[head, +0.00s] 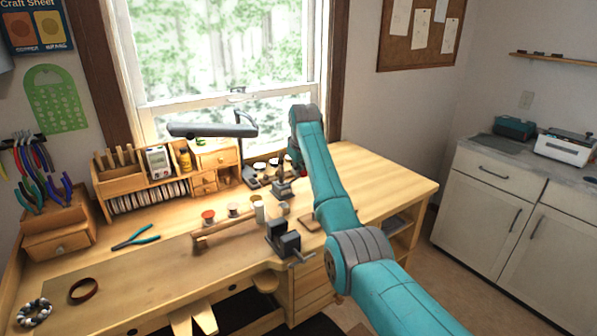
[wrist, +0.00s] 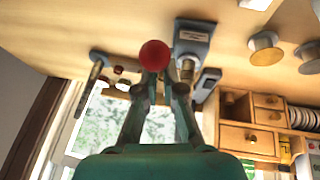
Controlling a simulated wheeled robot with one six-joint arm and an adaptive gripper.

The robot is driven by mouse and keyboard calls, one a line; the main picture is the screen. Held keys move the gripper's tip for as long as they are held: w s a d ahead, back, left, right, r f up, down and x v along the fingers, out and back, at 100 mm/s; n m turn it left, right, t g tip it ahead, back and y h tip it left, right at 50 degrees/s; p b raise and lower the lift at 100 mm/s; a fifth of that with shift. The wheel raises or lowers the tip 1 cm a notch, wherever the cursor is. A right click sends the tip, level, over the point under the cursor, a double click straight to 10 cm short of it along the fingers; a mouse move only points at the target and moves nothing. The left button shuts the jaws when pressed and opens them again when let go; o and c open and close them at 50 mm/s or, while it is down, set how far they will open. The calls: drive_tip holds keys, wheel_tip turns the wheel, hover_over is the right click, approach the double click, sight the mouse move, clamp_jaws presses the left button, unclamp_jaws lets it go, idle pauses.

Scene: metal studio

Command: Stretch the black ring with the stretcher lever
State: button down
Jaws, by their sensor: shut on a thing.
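My gripper (wrist: 164,86) shows in the wrist view with its fingers drawn together at the red ball knob of the stretcher lever (wrist: 154,55). The grey ring stretcher (wrist: 194,38) has a small label plate and a brass-coloured post, just beside the fingertips. I cannot make out a black ring on the stretcher. A dark brown-black band (head: 83,291) lies at the bench's front left; I cannot tell if it is the ring.
The wooden bench (head: 375,180) is clear on its right side. A vise (head: 284,240) is at the front edge. A drawer organiser (head: 216,160) is behind.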

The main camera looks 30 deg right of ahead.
drive_tip(key=c, duration=1.3)
unclamp_jaws()
drive_tip(key=shift+d, duration=0.45)
drive_tip(key=o, duration=0.3)
drive_tip(key=shift+a+f, duration=0.1)
drive_tip(key=shift+a, duration=0.1)
drive_tip(key=v, duration=1.2)
